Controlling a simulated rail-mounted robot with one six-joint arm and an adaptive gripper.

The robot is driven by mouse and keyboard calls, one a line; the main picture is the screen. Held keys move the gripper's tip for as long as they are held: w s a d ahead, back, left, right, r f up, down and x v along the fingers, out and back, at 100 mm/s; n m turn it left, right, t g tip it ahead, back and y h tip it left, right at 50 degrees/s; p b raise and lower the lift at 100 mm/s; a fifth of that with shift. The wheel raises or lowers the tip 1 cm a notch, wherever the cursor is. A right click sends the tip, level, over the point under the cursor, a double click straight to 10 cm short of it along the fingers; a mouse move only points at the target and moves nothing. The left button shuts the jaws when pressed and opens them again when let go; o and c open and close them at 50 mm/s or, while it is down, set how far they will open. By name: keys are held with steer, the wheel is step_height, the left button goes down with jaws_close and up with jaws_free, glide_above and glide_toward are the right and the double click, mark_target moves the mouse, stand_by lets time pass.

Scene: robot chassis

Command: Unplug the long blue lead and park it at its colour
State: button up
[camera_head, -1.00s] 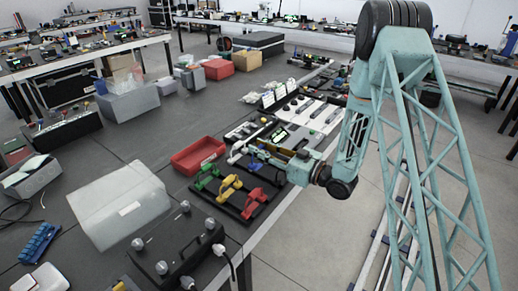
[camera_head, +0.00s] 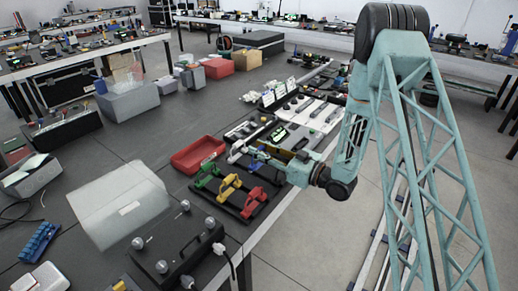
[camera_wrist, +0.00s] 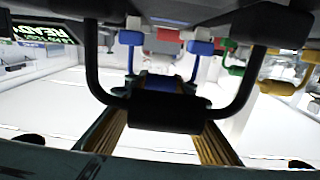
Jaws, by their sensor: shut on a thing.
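My gripper (camera_head: 252,153) is low over the right end of the dark board on the bench, its jaws pointing left. In the wrist view it (camera_wrist: 165,112) is shut on a blue piece (camera_wrist: 158,84), seen between the two gold-coloured jaw sides; I take this for the blue lead. A black bar bent in a U crosses in front and hides part of it. Two more blue pieces with pale tops, one left (camera_wrist: 130,38) and one right (camera_wrist: 200,47), stand beyond the gripper. In the head view the blue parts are small and partly hidden by the gripper.
Green (camera_head: 207,174), yellow (camera_head: 230,186) and red (camera_head: 253,203) pieces stand on the dark board just below my gripper. A red tray (camera_head: 197,154) is to their left. A dark case with knobs (camera_head: 175,252) stands near the front edge. A panel with white strips lies beyond.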

steer(key=shift+f, duration=0.8)
steer(key=o, duration=1)
steer(key=shift+c, duration=0.2)
steer(key=shift+d, duration=0.1)
steer(key=shift+v, duration=5.9)
steer(key=shift+s, duration=0.15)
